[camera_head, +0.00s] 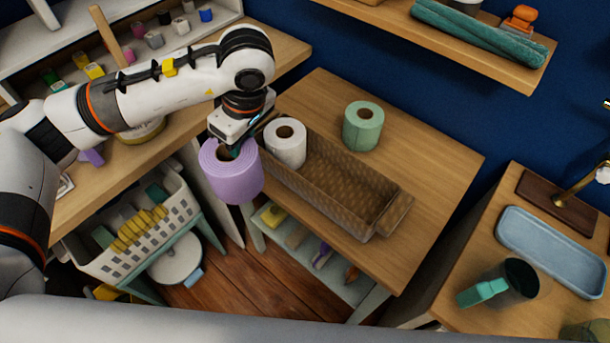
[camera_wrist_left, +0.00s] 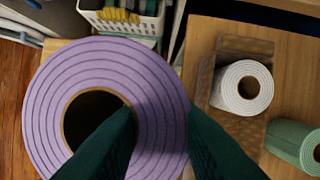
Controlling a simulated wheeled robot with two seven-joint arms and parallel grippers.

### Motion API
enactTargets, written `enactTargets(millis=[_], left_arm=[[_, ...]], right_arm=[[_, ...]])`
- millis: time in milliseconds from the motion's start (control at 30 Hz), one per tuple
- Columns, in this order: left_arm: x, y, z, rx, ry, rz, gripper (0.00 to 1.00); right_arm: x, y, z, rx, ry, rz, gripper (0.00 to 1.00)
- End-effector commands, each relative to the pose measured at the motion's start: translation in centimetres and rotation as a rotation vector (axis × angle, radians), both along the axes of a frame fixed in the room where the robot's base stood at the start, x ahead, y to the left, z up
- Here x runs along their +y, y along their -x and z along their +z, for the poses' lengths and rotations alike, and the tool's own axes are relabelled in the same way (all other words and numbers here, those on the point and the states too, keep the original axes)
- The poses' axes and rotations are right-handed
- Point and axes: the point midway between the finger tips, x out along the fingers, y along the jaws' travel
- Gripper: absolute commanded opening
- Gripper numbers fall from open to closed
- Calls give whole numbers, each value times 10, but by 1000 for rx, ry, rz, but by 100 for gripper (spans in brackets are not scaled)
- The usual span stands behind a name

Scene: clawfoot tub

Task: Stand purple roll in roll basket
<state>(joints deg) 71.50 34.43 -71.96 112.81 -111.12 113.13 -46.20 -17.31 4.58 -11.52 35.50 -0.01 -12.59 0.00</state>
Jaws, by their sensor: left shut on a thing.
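The purple roll (camera_head: 232,182) hangs upright from my left gripper (camera_head: 232,146), in front of the left end of the roll basket. In the left wrist view the purple roll (camera_wrist_left: 60,70) fills the left side; one finger of the left gripper (camera_wrist_left: 160,125) goes into its core and the other is outside, so the wall is pinched. The brown woven roll basket (camera_head: 381,222) lies on the wooden table. A white roll (camera_head: 287,150) stands in its left end; it also shows in the left wrist view (camera_wrist_left: 242,95). The basket's right part is empty. My right gripper is not in view.
A green roll (camera_head: 363,125) stands on the table (camera_head: 425,140) behind the basket. A white crate (camera_head: 130,235) with yellow items stands at lower left. A shelf (camera_head: 440,35) overhangs the back.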

Motion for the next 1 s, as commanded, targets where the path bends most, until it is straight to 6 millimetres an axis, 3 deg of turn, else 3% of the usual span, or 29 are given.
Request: enactTargets(millis=[400,1000], left_arm=[[-45,-27,-10,6,2,1075,0],[-112,-44,-33,10,5,2599,0]], right_arm=[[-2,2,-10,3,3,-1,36],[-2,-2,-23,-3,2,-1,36]])
